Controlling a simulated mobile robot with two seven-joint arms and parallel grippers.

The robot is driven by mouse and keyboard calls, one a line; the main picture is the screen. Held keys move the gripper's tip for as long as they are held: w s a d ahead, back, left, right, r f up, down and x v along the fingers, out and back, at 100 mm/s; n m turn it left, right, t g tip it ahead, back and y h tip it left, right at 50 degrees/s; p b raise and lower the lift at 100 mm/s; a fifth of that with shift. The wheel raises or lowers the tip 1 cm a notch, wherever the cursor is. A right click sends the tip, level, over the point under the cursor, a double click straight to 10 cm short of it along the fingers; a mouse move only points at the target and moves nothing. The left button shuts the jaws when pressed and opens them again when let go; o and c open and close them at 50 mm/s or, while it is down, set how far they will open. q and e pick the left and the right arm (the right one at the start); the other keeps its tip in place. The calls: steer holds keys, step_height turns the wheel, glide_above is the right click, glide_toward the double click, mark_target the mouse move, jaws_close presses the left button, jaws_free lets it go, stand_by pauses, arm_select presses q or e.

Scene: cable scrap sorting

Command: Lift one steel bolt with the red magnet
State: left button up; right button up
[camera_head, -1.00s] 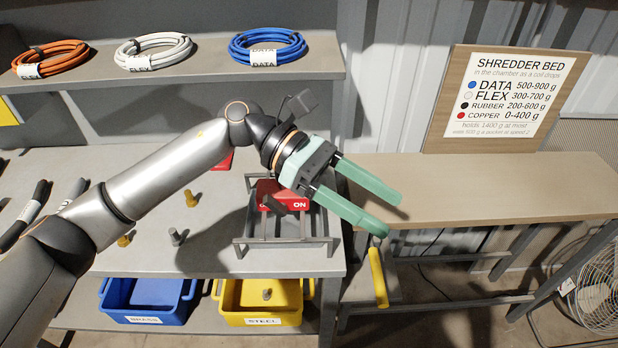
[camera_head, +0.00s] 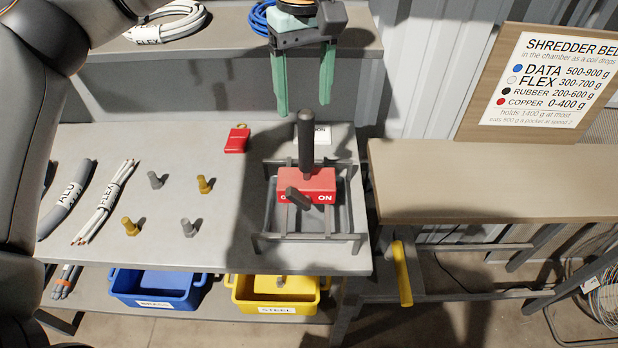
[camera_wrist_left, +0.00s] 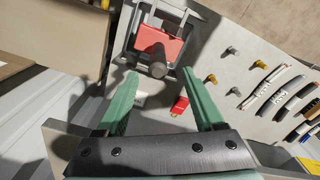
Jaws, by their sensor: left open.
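The red magnet (camera_head: 318,181) is a block marked ON with an upright black handle (camera_head: 305,143) and a short dark lever (camera_head: 297,198). It sits in a grey metal rack (camera_head: 340,238) on the bench. Two grey steel bolts, one behind (camera_head: 155,180) and one in front (camera_head: 188,228), stand left of it, beside two brass bolts (camera_head: 204,184) (camera_head: 130,227). My left gripper (camera_head: 302,106) is open and empty, its green fingers pointing down near the handle's top. In the left wrist view the magnet (camera_wrist_left: 172,42) lies beyond the fingertips. My right gripper is out of view.
A small red item with a brass ring (camera_head: 237,140) lies behind the bolts. Cable pieces (camera_head: 103,201) lie at left. Below are a blue bin (camera_head: 160,289) and a yellow STEEL bin (camera_head: 245,291) holding a grey bolt. A wooden bench (camera_head: 480,185) stands at right.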

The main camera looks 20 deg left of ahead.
mark_target(306, 133)
arm_select(q)
step_height(306, 133, down, 8)
steer(key=shift+w+f, duration=0.15)
steer(key=shift+f, duration=0.05)
jaws_close()
stand_by(0.8)
stand_by(0.7)
steer(key=shift+w+r+p, duration=0.1)
steer(key=shift+r+p, duration=0.1)
steer(key=shift+p, duration=0.1)
